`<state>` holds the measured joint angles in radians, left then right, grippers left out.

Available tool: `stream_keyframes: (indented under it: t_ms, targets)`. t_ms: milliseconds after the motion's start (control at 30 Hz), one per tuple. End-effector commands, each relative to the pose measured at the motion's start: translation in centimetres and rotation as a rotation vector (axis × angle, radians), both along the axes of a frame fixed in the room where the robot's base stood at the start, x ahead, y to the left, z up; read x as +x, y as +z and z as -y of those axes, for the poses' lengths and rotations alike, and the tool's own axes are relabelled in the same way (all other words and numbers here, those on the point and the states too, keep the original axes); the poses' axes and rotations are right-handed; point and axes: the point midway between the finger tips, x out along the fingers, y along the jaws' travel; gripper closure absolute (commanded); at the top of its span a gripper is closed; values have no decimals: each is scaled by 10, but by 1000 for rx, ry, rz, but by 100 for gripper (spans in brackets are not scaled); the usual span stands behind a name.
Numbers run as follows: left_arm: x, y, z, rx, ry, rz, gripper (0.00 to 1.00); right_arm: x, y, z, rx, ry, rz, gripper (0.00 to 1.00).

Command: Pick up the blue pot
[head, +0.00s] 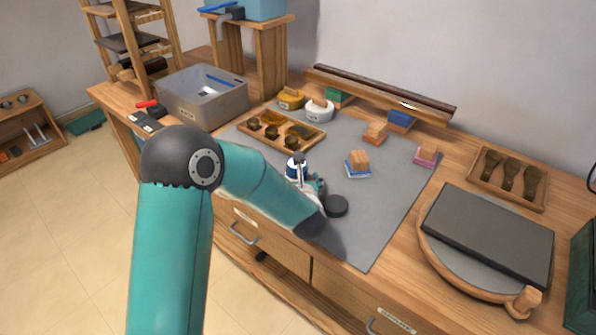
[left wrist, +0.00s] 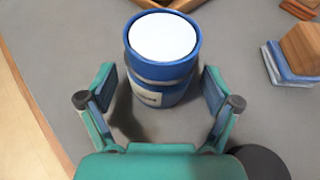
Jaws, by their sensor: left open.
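The blue pot (left wrist: 163,62) stands upright on the grey mat, with a white round top and a pale label on its side. It also shows in the head view (head: 296,167), partly hidden by my left arm. My left gripper (left wrist: 160,92) is open, with one finger on each side of the pot's near side. Gaps show between the fingers and the pot in the left wrist view. In the head view the left gripper (head: 313,183) is small and partly covered by its own wrist. My right gripper is not in view.
Wooden blocks on coloured bases, such as one on a blue base (head: 357,163), stand to the right. A wooden tray (head: 298,139) lies behind the pot. The mat's front right (head: 375,225) is clear.

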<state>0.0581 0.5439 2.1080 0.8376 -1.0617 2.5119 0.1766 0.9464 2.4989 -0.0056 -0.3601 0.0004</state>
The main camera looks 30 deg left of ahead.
Motion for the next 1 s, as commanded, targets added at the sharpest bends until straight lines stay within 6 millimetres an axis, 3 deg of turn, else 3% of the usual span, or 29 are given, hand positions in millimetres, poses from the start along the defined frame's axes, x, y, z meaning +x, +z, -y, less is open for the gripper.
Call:
stream_keyframes:
  t_ms: [367,900,1000]
  targets:
    - [10,-6,-9,0,-1,0,10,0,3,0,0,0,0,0]
    - [10,-6,-9,0,-1,0,99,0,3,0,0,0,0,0]
    - [11,-5,-9,0,-1,2,100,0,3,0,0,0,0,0]
